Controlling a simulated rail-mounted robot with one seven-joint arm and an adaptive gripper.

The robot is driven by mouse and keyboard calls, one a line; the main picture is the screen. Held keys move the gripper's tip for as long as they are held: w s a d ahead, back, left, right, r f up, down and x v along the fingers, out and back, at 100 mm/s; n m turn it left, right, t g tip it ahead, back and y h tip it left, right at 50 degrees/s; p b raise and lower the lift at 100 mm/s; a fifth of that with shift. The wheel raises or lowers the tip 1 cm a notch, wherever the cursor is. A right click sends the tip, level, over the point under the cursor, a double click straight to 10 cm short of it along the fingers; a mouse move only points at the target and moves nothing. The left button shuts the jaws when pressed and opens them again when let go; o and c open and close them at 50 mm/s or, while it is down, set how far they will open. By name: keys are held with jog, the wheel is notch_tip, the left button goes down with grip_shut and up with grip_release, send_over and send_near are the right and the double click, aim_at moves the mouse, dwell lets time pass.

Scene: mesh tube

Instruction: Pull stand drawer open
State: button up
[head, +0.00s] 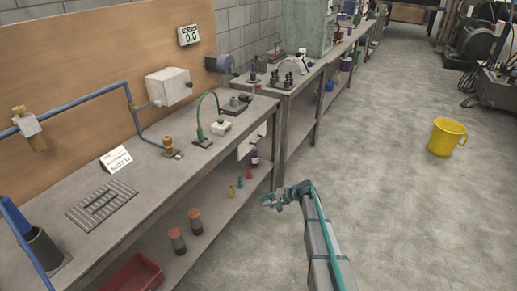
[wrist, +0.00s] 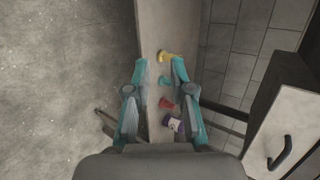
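The stand drawer has a white front (head: 246,145) and hangs under the bench top, left of the bench corner in the head view. In the wrist view the pale drawer front (wrist: 276,135) is at the lower right, with a dark curved handle (wrist: 281,152) on it and a dark housing beside it. The front looks close against the housing. My gripper (head: 268,200) is in front of the lower shelf, below and apart from the drawer. In the wrist view its teal fingers (wrist: 160,68) are spread with nothing held between them, and the handle lies off to their right.
Two orange-topped jars (head: 195,221) stand further left. A yellow bucket (head: 447,137) is on the open floor to the right.

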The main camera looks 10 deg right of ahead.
aim_at(259, 141)
jog(key=w+d+r+m+t+y, duration=0.15)
jog(key=w+d+r, duration=0.25)
jog(key=w+r, duration=0.55)
jog(key=w+d+r+n+t+y, duration=0.1)
jog(key=w+d+r+t, duration=0.25)
jog(key=w+r, duration=0.6)
jog(key=shift+m, duration=0.25)
jog(key=x, duration=0.2)
jog(key=p+x, duration=0.1)
jog(key=x, duration=0.1)
jog(key=p+x, duration=0.1)
jog(key=x, duration=0.2)
jog(key=shift+s+a+r, duration=0.3)
jog(key=shift+s+a, duration=0.1)
jog(key=shift+p+x, duration=0.3)
jog(key=shift+x, duration=0.55)
jog(key=shift+s+f, duration=0.1)
jog(key=shift+f, duration=0.05)
grip_shut()
